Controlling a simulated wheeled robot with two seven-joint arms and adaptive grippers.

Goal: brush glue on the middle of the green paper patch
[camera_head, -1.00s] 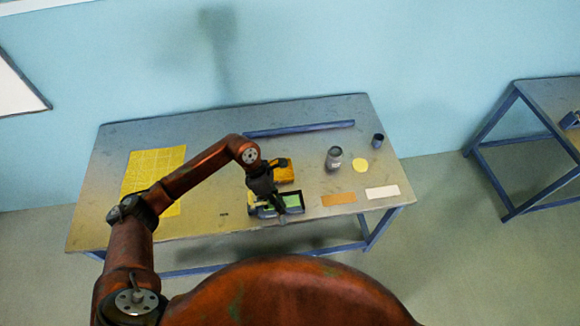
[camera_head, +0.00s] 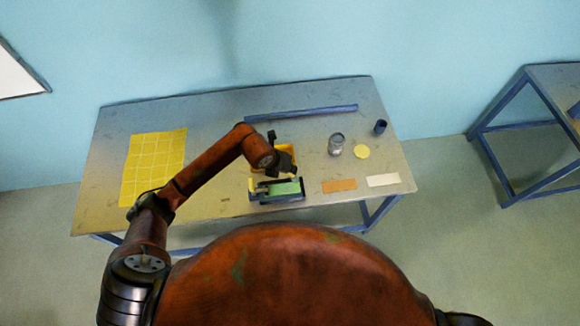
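The green paper patch (camera_head: 285,188) lies at the front middle of the table, in or on a dark tray-like holder (camera_head: 282,200). My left gripper (camera_head: 281,158) is above the yellow-orange box (camera_head: 257,158), just behind the patch and apart from it. Its fingers are small and dark, so I cannot tell whether they are open or shut or hold anything. No brush can be made out clearly. A grey can (camera_head: 336,144) stands right of the gripper; its contents are unclear. My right gripper is not in view.
An orange strip (camera_head: 339,185), a white strip (camera_head: 383,180) and a yellow disc (camera_head: 362,152) lie on the right. A dark blue cup (camera_head: 380,127) stands behind them. A blue bar (camera_head: 301,114) lies at the back, a yellow gridded sheet (camera_head: 153,166) on the left. The table between sheet and arm is clear.

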